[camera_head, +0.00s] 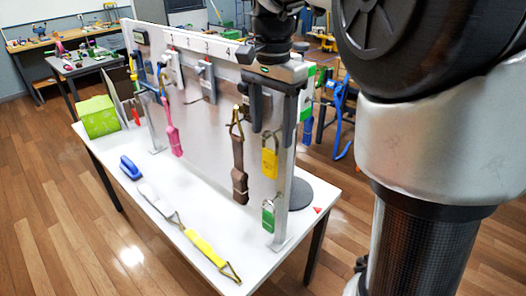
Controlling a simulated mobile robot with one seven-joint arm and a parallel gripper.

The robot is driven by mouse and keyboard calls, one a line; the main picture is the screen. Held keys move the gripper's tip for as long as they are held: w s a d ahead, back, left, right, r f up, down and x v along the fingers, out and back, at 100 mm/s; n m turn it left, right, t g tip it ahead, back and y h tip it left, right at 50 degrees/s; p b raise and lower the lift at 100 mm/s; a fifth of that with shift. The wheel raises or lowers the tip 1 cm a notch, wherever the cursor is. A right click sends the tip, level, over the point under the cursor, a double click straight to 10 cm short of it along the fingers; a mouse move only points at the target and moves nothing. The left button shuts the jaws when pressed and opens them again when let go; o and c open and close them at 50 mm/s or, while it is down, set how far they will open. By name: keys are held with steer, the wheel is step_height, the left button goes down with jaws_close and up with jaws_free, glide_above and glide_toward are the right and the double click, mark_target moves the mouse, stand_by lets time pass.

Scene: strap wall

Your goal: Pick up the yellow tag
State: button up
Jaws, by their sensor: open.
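The yellow tag (270,162) hangs at the right end of the upright grey panel (205,140), with its loop at the top. It looks like a padlock-shaped tag. My gripper (272,115) points down at the panel's right end, just above the yellow tag in the picture. Its two dark fingers are apart, with nothing seen between them. The gap in depth between fingers and tag is hard to judge. A green tag (268,217) hangs below the yellow one.
A brown strap (239,170) hangs just left of the yellow tag, and a pink strap (173,130) farther left. A yellow-and-grey strap (205,247) and a blue-handled item (131,168) lie on the white table (150,215). A green box (98,117) stands at the far left.

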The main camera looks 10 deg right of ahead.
mark_target(270, 150)
steer(key=f, duration=0.8)
steer(key=shift+w+f, duration=0.1)
steer(key=shift+w, duration=0.2)
steer(key=c, duration=1.1)
steer(key=shift+c, duration=0.2)
steer(key=shift+r, duration=0.55)
step_height(270, 150, up, 2)
steer(key=shift+r, duration=0.15)
steer(key=s+a+b, duration=0.2)
steer(key=s+a, duration=0.8)
steer(key=a, duration=0.4)
steer(key=shift+s+a, duration=0.35)
